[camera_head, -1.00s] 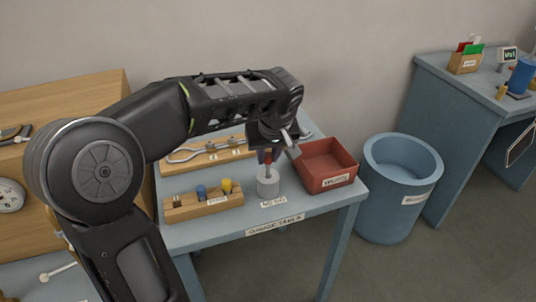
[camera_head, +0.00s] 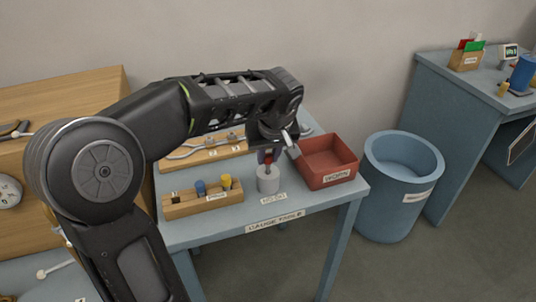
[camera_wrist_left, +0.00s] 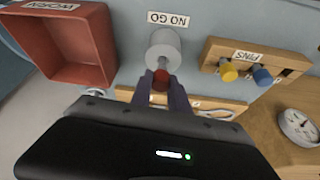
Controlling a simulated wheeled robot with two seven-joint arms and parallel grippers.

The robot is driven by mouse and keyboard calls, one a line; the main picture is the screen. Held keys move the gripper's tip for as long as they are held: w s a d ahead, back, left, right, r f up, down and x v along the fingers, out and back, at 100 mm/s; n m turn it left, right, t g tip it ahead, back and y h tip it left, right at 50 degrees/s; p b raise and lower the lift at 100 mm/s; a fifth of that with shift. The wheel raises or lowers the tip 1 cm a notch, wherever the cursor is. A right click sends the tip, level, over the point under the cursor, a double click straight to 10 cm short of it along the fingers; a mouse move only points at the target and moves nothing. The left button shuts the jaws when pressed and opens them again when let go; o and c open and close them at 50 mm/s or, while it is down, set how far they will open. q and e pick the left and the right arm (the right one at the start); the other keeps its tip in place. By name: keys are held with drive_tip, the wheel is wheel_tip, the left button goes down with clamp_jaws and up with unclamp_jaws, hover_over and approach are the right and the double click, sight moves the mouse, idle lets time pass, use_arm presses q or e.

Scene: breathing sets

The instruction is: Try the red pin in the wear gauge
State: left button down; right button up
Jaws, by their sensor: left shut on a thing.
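My left gripper (camera_head: 267,156) is shut on the red pin (camera_wrist_left: 160,80), gripping it by its red head. The pin points down over the grey cylindrical gauge (camera_head: 268,181) labelled NO GO, which stands on the gauge table. The gauge also shows in the left wrist view (camera_wrist_left: 164,50), with the pin's metal shank meeting its top. I cannot tell how deep the shank sits in the hole. My right gripper is not in view.
A wooden pin block (camera_head: 203,202) with a blue and a yellow pin stands left of the gauge. A red WORN bin (camera_head: 338,180) stands to its right. A wooden rack (camera_head: 215,155) lies behind. A blue tub (camera_head: 400,215) stands beside the table.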

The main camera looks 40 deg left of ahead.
use_arm(q)
drive_tip(key=shift+f+b, duration=1.05)
drive_tip(key=shift+f, duration=0.1)
idle(0.9)
drive_tip(key=shift+r, duration=0.1)
drive_tip(key=shift+r+p, duration=2.6)
drive_tip(key=shift+r, duration=1.2)
